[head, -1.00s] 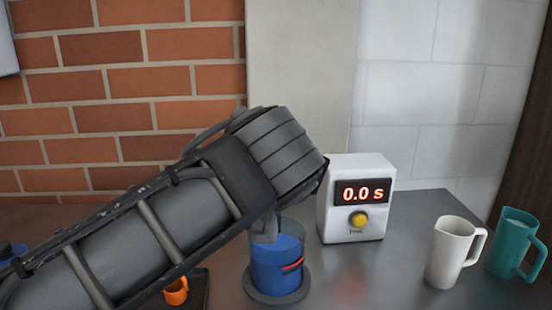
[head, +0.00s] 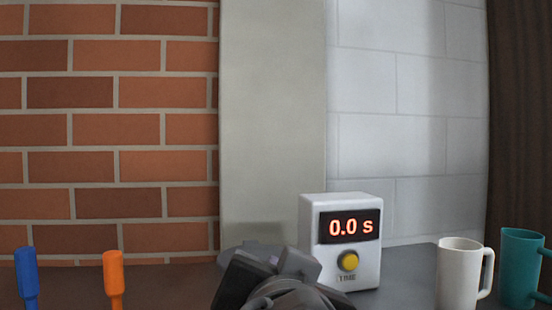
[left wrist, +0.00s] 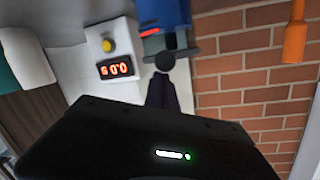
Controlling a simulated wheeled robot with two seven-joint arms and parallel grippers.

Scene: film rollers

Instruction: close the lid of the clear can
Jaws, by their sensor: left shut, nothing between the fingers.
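In the left wrist view, the clear can (left wrist: 180,46) is at the top centre, upside down in the picture. Blue shows inside it, with a red mark at its side. My left gripper (left wrist: 163,80) is shut and empty, its narrow dark fingers pointing at the can. A small dark round shape sits just beyond the fingertips, by the can's rim; I cannot tell whether they touch it or whether it belongs to the lid. In the head view my left arm is at the bottom centre; the can and fingertips are hidden. My right gripper is not in view.
A white timer (head: 313,262) reading 0.0 s stands right of my arm. A white mug (head: 457,275) and a teal mug (head: 520,268) stand farther right. Blue (head: 27,275) and orange (head: 113,280) handles show at left. A brick wall (head: 110,130) is behind.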

